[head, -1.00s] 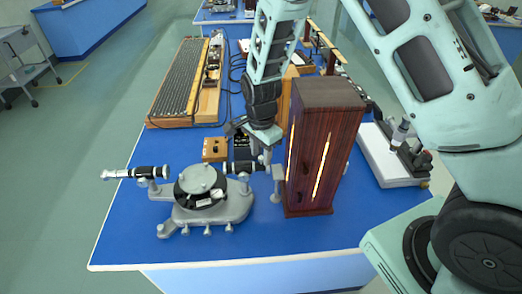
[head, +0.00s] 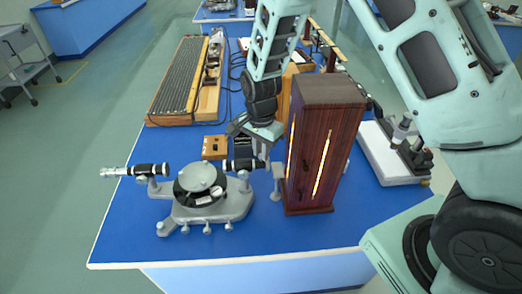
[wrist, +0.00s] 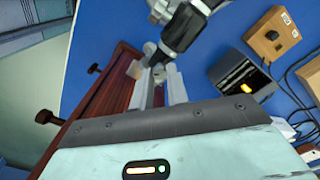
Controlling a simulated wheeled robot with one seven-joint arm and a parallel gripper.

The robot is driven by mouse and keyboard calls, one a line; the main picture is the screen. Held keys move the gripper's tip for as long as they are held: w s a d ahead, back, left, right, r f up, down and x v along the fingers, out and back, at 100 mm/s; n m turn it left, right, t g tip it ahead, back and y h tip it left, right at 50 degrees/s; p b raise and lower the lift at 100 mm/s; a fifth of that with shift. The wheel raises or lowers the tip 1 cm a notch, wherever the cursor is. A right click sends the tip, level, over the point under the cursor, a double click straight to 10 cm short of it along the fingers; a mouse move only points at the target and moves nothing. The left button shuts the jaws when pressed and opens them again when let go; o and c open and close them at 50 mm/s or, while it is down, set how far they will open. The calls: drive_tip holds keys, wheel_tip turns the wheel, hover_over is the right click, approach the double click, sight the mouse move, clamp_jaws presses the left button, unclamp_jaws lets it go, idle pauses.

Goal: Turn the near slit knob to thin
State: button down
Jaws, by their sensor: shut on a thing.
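The spectrometer (head: 205,207) stands on the near bench, with its round table in the middle and a black collimator tube (head: 240,165) pointing right toward the wooden lamp housing. The tube also shows in the wrist view (wrist: 186,28). The slit knob sits at the tube's right end and is mostly hidden by the fingers. My gripper (head: 264,156) reaches down at that end from above. In the wrist view my gripper (wrist: 158,82) has its fingers closed on the small slit knob (wrist: 158,74). Whether the slit is wide or thin cannot be read.
The tall wooden lamp housing (head: 322,150) with bright vertical slots stands close right of my gripper. A small wooden box (head: 214,147) and a dark meter (wrist: 240,78) lie behind the spectrometer. A white-based instrument (head: 393,155) is farther right. The bench's front left is clear.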

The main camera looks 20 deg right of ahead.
drive_tip(key=n+b, duration=0.1)
drive_tip(key=n, duration=0.3)
drive_tip(key=shift+n, duration=0.3)
drive_tip(key=n+b, duration=0.1)
drive_tip(key=n, duration=0.3)
drive_tip(key=shift+n, duration=0.3)
drive_tip(key=n, duration=0.4)
drive_tip(key=shift+b, duration=0.4)
drive_tip(key=shift+n, duration=2)
drive_tip(key=c, duration=1.4)
unclamp_jaws()
drive_tip(key=shift+o, duration=0.2)
wheel_tip(320, 180, up, 18)
drive_tip(key=b, duration=0.3)
drive_tip(key=shift+f, duration=0.25)
